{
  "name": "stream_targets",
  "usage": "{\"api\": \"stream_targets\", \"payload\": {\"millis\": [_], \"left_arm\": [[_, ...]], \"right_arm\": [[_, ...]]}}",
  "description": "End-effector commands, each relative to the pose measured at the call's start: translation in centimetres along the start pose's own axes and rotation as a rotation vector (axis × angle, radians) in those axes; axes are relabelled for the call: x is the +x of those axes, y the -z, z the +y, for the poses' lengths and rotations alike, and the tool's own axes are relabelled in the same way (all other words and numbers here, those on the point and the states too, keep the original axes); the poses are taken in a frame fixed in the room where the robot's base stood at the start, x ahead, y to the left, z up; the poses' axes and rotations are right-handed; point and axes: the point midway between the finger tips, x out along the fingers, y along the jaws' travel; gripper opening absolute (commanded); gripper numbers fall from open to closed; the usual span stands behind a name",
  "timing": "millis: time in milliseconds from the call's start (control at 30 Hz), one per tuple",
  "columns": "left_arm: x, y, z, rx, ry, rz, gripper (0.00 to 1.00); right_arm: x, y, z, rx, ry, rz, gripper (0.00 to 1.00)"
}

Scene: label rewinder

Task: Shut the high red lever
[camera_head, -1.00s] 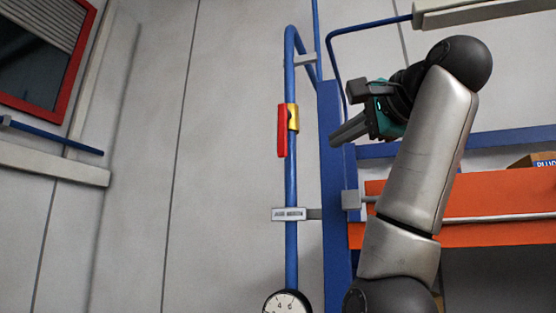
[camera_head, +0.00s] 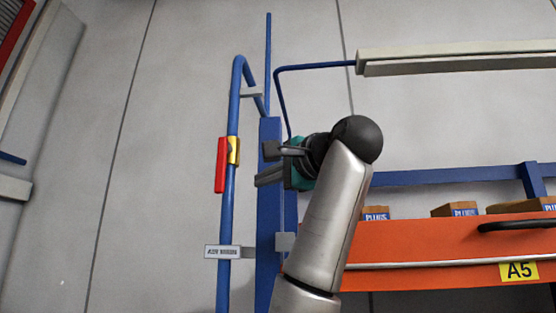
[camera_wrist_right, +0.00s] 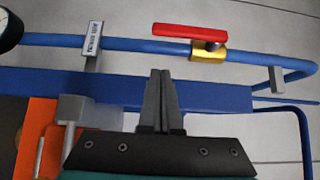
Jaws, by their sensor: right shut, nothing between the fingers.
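The red lever (camera_head: 221,165) sits on a yellow valve body (camera_head: 234,150) on the upright blue pipe (camera_head: 228,205). It lies along the pipe, pointing down from the valve. In the right wrist view the red lever (camera_wrist_right: 190,32) runs nearly parallel to the pipe, beside the yellow valve body (camera_wrist_right: 208,52). My right gripper (camera_head: 260,180) is to the right of the lever, apart from it, with its fingers pointing left. In the right wrist view its closed, empty fingers (camera_wrist_right: 160,78) point toward the pipe, below the lever. My left gripper is not in view.
A blue post (camera_head: 268,215) stands just right of the pipe. A label plate (camera_head: 222,252) is on the pipe below the valve. An orange shelf (camera_head: 440,240) with small boxes (camera_head: 455,209) is at right. A gauge (camera_wrist_right: 8,30) shows at the wrist view's left edge.

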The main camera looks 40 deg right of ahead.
Motion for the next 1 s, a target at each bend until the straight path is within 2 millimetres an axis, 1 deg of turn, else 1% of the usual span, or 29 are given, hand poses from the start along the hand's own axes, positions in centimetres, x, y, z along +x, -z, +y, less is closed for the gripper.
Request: {"api": "stream_targets", "payload": {"millis": [33,167,200,300,400,600,1000], "left_arm": [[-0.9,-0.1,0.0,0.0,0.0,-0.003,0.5],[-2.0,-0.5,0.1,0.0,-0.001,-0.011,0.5],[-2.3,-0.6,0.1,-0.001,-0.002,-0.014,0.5],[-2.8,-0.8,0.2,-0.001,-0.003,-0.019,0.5],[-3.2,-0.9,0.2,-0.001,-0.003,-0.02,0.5],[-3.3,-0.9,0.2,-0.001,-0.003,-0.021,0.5],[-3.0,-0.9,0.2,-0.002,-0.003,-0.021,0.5]], "right_arm": [[1.2,0.0,-0.2,0.001,-0.005,-0.001,0.0],[3.8,0.0,-0.2,0.001,-0.005,0.0,0.0],[4.3,-0.7,-0.3,-0.002,-0.002,-0.002,0.0],[5.2,-1.8,-0.2,-0.001,-0.001,-0.002,0.0],[5.9,-2.4,-0.1,-0.001,-0.001,-0.001,0.0],[6.3,-2.9,0.0,0.001,0.001,0.0,0.0],[6.2,-2.9,0.1,0.014,0.015,0.0,0.0]]}}
